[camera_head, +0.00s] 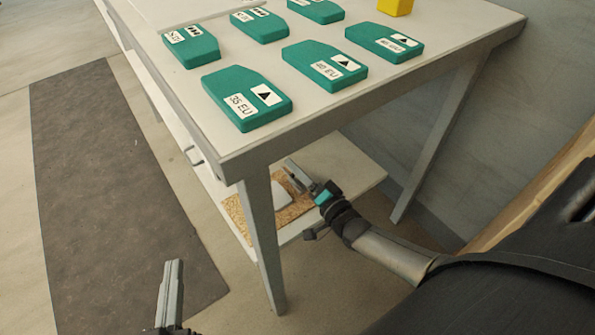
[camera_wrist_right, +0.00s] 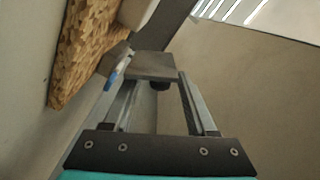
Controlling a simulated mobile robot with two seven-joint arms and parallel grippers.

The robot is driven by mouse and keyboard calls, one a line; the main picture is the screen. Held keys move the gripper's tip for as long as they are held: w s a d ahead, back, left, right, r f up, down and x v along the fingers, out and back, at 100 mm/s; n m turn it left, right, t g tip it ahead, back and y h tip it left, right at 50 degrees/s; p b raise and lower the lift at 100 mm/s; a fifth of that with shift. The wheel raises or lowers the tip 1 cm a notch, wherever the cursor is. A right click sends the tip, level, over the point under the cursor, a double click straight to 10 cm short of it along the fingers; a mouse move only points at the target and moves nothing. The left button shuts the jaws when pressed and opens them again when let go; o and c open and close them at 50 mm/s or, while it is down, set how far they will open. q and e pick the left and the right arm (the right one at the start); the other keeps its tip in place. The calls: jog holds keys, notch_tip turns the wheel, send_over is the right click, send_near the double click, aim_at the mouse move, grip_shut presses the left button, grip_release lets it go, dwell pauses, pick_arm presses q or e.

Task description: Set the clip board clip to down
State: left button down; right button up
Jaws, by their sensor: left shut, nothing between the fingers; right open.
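The clip board (camera_head: 236,213), a speckled brown board with a white sheet (camera_head: 283,191) on it, lies on the low shelf under the table, partly behind a table leg. It also shows in the right wrist view (camera_wrist_right: 80,50). There, a dark grey flat piece (camera_wrist_right: 152,66), seemingly the clip, stands off the board's edge and shows between the fingers. Whether it is up or down is unclear. My right gripper (camera_head: 296,175) is open at the board's right side; contact cannot be told. My left gripper (camera_head: 173,268) is shut and empty, low over the floor, left of the table leg.
The table (camera_head: 215,125) above the shelf (camera_head: 345,165) carries several green labelled blocks (camera_head: 247,98) and a yellow object (camera_head: 395,6). Its front leg (camera_head: 260,235) stands between my two grippers. A dark mat (camera_head: 115,190) lies on the floor at left.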

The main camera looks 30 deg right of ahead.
jog(key=shift+w, duration=0.2)
grip_shut()
dwell(0.5)
